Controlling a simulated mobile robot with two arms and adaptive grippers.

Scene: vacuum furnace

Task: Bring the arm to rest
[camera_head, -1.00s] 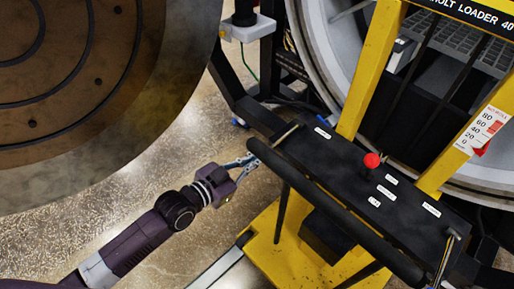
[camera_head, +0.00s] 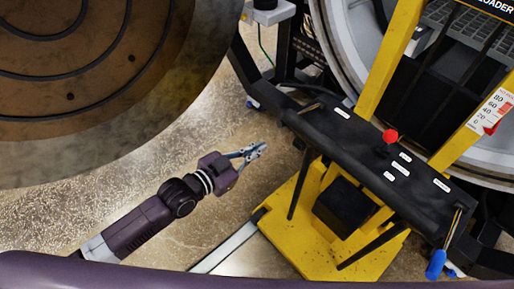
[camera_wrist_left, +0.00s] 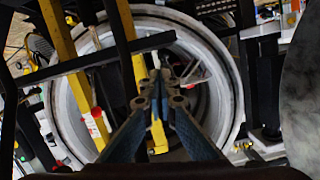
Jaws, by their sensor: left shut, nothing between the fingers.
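My left gripper (camera_head: 258,149) is shut and empty in the head view. Its arm reaches in from the lower left, over the speckled floor, with the gripper left of the black console (camera_head: 350,140) and apart from it. In the left wrist view, the fingers of my left gripper (camera_wrist_left: 158,85) meet at the tips with nothing between them. My right gripper is not in view.
The yellow bolt loader cart (camera_head: 325,250) carries the console with a red knob (camera_head: 390,136). A blue grip (camera_head: 436,265) hangs at its right end. A large round door (camera_head: 90,60) fills the upper left. The round furnace opening (camera_wrist_left: 215,75) lies ahead. Bare floor (camera_head: 170,165) lies between.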

